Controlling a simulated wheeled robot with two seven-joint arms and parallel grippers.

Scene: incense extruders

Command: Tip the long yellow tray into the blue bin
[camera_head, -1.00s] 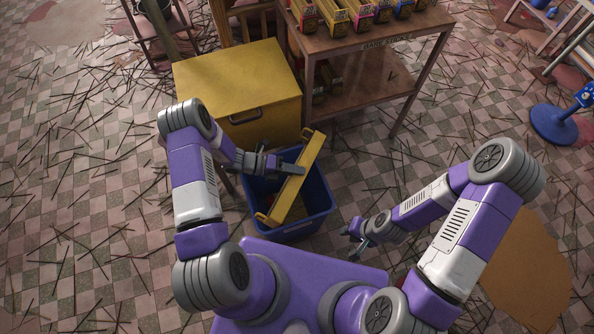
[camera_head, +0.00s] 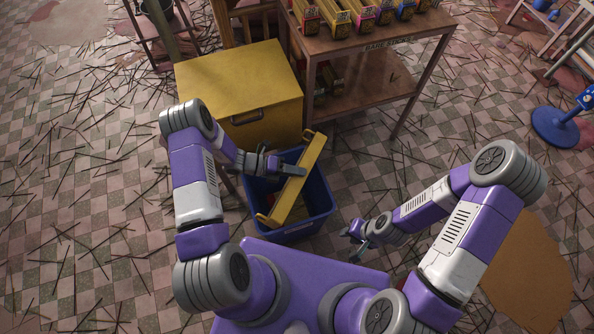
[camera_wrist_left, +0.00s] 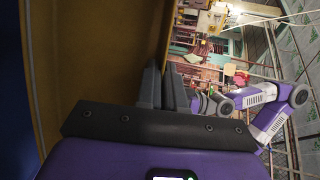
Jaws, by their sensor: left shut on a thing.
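The long yellow tray (camera_head: 305,172) is held over the blue bin (camera_head: 318,197), tilted on its side and slanting from upper right to lower left. My left gripper (camera_head: 290,168) is shut on the tray near its middle. In the left wrist view the tray (camera_wrist_left: 100,55) fills the left side, with the gripper fingers (camera_wrist_left: 165,90) against its edge. Some yellow and reddish things lie inside the bin, partly hidden by the tray. My right gripper (camera_head: 358,238) is to the right of the bin, apart from it; its fingers are too small to judge.
A yellow cabinet (camera_head: 240,85) stands just behind the bin. A brown table (camera_head: 400,42) with several coloured boxes stands at the back right. Thin sticks litter the checkered floor. A blue round-based stand (camera_head: 556,126) is at the far right.

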